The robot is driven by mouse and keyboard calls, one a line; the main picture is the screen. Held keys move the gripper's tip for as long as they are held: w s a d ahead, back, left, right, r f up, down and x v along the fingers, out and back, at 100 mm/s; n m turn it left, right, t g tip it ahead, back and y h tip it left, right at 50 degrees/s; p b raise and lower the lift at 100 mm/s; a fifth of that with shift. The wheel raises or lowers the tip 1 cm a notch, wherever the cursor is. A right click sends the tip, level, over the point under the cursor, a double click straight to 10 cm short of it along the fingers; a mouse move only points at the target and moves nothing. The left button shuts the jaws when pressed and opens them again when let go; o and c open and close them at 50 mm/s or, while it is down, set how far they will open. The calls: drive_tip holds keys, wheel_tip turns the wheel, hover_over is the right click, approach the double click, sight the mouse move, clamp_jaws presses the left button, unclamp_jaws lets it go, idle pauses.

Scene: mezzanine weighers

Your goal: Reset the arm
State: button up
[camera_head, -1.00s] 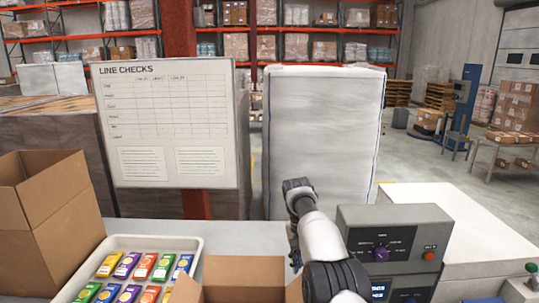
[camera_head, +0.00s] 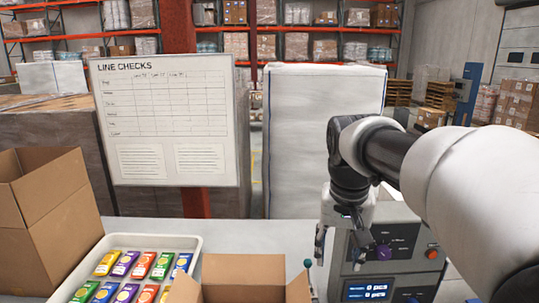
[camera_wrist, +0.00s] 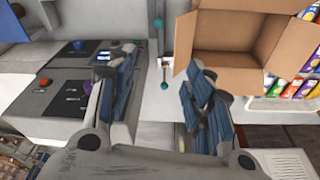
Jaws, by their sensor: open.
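My gripper (camera_head: 345,226) hangs at the end of my raised arm, pointing down in front of the grey control box (camera_head: 395,240). In the wrist view my gripper (camera_wrist: 155,105) shows its two fingers spread apart with nothing between them. Bare pale counter and part of a thin post with teal balls (camera_wrist: 160,55) show beyond the fingers. The open cardboard box (camera_wrist: 240,40) lies to the right of the fingers there, apart from them.
A white tray (camera_head: 196,243) of colourful packets sits left of the open box (camera_head: 245,270). A larger carton (camera_head: 60,215) stands at the far left. A line-checks board (camera_head: 168,120) and a tall white wrapped block (camera_head: 290,135) stand behind the counter.

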drive_tip(key=s+f+n+t, duration=0.1)
drive_tip(key=s+f, duration=0.3)
drive_tip(key=s, duration=0.7)
drive_tip(key=s+f+n+t+b, duration=0.1)
drive_tip(key=s+f, duration=0.3)
drive_tip(key=s, duration=0.8)
drive_tip(key=shift+d+f+n+y, duration=0.15)
drive_tip(key=shift+n+y, duration=0.15)
